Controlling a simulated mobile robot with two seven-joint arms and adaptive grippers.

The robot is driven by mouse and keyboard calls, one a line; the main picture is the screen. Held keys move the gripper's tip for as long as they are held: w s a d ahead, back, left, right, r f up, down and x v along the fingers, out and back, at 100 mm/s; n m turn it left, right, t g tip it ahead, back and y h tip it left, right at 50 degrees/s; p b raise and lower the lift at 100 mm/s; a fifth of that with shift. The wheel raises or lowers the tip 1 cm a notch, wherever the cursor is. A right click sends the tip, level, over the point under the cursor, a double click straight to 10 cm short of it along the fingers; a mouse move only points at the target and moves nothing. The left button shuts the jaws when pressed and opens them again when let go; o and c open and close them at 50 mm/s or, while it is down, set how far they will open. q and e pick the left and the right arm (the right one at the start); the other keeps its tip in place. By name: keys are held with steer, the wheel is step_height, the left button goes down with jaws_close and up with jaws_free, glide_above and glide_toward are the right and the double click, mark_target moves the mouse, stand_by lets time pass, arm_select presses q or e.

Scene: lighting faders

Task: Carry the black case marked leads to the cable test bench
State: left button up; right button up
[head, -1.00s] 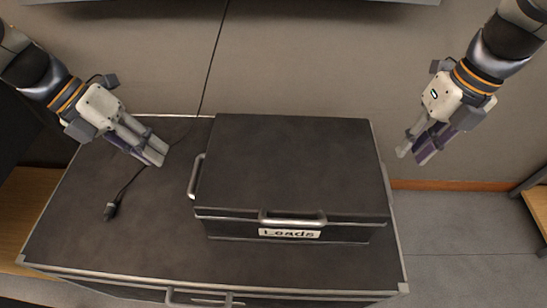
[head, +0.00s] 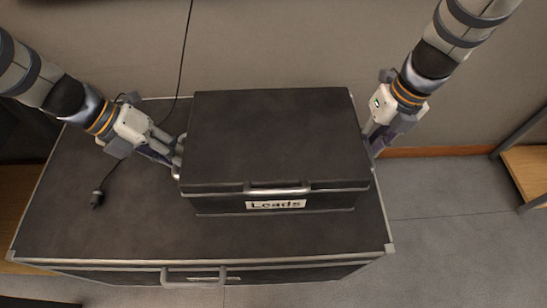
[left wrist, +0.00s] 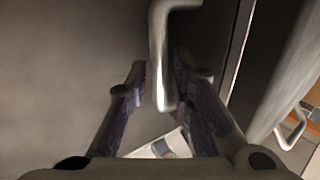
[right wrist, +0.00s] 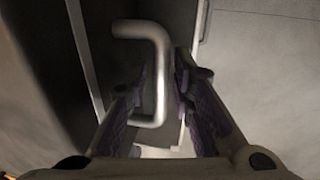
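The black case (head: 272,135), with a white "Leads" label (head: 276,204) and a front handle, sits upright on a larger dark trunk (head: 120,220). My left gripper (head: 175,155) is at the case's left side. In the left wrist view, its fingers stand on both sides of the metal side handle (left wrist: 159,60), with a small gap on one side. My right gripper (head: 371,137) is at the case's right side, partly hidden behind it. In the right wrist view, the right side handle (right wrist: 160,75) lies between its fingers; I cannot tell whether they press on it.
A black cable with a plug (head: 97,198) lies on the trunk's left part. The trunk has a front handle (head: 193,284). A wall stands close behind. Grey floor (head: 450,230) is open on the right, with a wooden-shelved rack (head: 528,170) at the far right edge.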

arm_select(q)
steer(key=shift+d+f, duration=0.35)
steer(key=shift+f, duration=0.2)
arm_select(e)
steer(key=shift+a+f, duration=0.15)
steer(key=shift+f, duration=0.5)
arm_select(q)
jaws_close()
arm_select(e)
jaws_close()
arm_select(q)
steer(key=shift+r, duration=0.1)
arm_select(e)
steer(key=shift+w+r, duration=0.1)
